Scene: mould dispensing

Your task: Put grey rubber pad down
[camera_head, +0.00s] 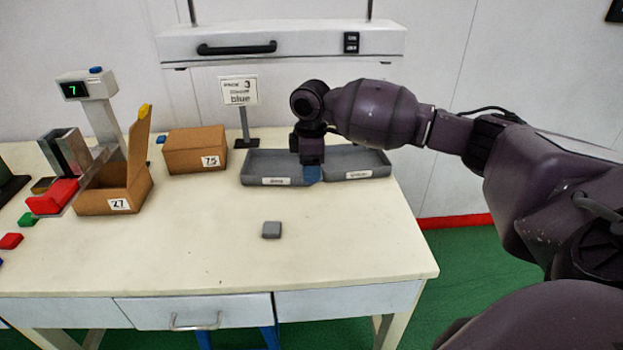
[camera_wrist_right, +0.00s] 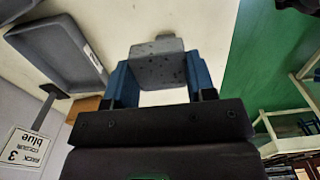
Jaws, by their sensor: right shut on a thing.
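My right gripper (camera_head: 312,175) is at the two grey trays at the back of the table, in front of where they meet. In the right wrist view, its blue fingers (camera_wrist_right: 160,82) are shut on a grey rubber pad (camera_wrist_right: 157,62) with dark specks. The held pad is hidden in the head view. Another grey pad (camera_head: 271,230) lies flat and loose on the table, nearer the front. The left tray (camera_head: 262,181) and right tray (camera_head: 366,175) carry white labels and look empty where visible. My left gripper is not in view.
A sign reading "blue" (camera_head: 239,92) stands behind the left tray. Cardboard boxes marked 75 (camera_head: 195,152) and 27 (camera_head: 100,204) stand to the left, by a device showing 7 (camera_head: 85,88). Small coloured blocks lie far left. The table's front right is clear.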

